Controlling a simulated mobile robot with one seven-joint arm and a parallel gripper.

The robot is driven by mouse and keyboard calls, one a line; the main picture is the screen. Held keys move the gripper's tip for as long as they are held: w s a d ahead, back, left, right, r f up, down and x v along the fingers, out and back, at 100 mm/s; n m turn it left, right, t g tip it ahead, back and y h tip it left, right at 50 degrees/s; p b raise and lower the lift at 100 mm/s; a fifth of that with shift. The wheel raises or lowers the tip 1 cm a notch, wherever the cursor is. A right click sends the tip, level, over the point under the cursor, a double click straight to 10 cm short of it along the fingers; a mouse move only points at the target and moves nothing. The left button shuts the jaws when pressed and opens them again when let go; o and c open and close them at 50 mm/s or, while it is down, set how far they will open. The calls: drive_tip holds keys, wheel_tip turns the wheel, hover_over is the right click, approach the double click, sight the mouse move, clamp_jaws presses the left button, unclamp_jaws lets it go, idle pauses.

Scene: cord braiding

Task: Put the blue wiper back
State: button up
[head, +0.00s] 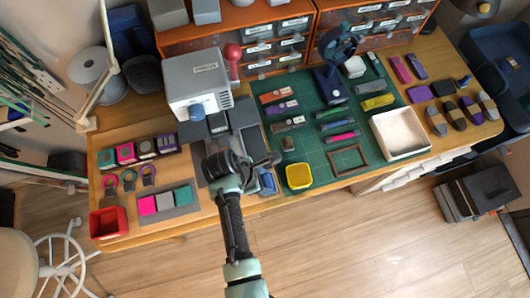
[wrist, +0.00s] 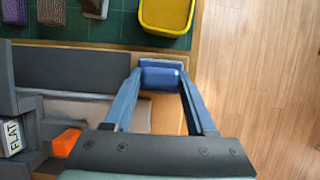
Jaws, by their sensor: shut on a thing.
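The blue wiper (wrist: 160,65) is a small blue block between the fingertips of my gripper (wrist: 160,78) in the wrist view. My gripper is shut on it, one finger on each side. In the head view, a blue piece (head: 268,183) shows beside my gripper, near the front edge of the table, and my arm hides part of the surroundings. Whether the wiper touches the surface below cannot be told.
A dark grey fixture (wrist: 70,67) lies left of the wiper, with an orange piece (wrist: 66,142) and a "FLAT" label. A yellow tray (head: 299,176) stands on the green mat (head: 312,150). A grey-white machine (head: 196,82) stands behind. Bare floor lies past the table edge.

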drive_tip(key=shift+f, duration=0.1)
drive_tip(key=shift+f, duration=0.1)
drive_tip(key=o, duration=1.3)
drive_tip(key=p+v, duration=0.1)
drive_tip(key=v, duration=1.1)
drive_tip(key=shift+s, duration=0.1)
